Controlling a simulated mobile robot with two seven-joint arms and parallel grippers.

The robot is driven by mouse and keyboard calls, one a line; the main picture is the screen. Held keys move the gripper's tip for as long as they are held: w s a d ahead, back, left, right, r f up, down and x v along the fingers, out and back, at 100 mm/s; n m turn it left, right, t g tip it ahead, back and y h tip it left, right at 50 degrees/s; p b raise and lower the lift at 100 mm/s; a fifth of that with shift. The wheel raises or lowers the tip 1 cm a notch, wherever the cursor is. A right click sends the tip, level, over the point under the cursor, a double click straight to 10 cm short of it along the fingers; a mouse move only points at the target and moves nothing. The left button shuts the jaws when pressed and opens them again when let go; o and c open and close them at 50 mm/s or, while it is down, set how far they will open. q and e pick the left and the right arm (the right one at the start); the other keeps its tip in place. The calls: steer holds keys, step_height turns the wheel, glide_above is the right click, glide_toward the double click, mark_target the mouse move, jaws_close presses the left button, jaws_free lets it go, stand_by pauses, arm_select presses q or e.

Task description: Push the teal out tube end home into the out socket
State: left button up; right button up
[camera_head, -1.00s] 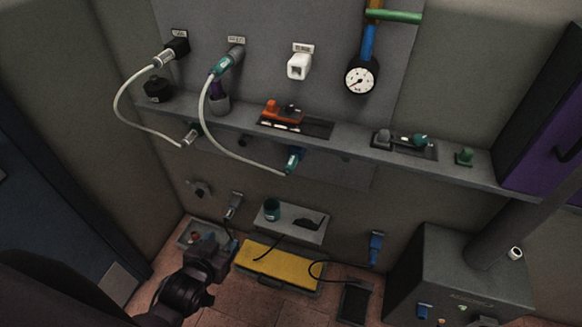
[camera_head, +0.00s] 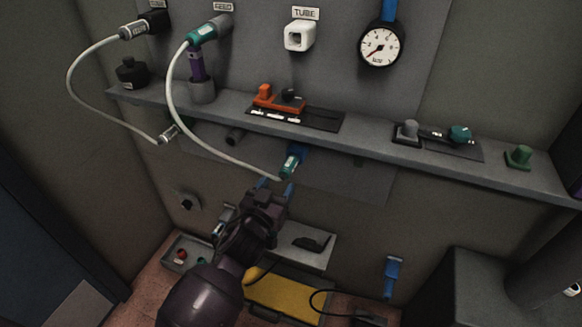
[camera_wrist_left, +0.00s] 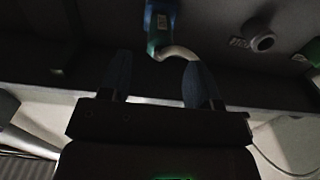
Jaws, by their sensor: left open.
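The teal lower tube end (camera_head: 291,165) hangs just under the shelf edge, at a dark blue socket (camera_head: 298,152). I cannot tell how deep it sits. A pale tube curves from it up to a second teal fitting (camera_head: 203,33) on the wall panel. My left gripper (camera_head: 275,185) is open and empty just below the lower teal end, fingers pointing up toward it. In the left wrist view the teal end (camera_wrist_left: 155,42) stands beyond and between the open fingers (camera_wrist_left: 160,80), apart from them, with blue above it. My right gripper is not in view.
Another tube with a grey end (camera_head: 169,132) hangs at left. A gauge (camera_head: 381,47) and a white socket (camera_head: 299,36) are on the panel.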

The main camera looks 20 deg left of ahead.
mark_target(294, 156)
arm_select(q)
steer(key=shift+r, duration=0.15)
steer(key=shift+w, duration=0.1)
steer(key=shift+w, duration=0.2)
steer(key=w+b, duration=0.1)
steer(key=w, duration=0.7)
steer(key=shift+d+b, duration=0.15)
steer(key=shift+b, duration=0.2)
steer(key=shift+w+r, duration=0.1)
steer(key=shift+r, duration=0.1)
steer(key=shift+r, duration=0.15)
stand_by(1.1)
steer(key=shift+c, duration=0.5)
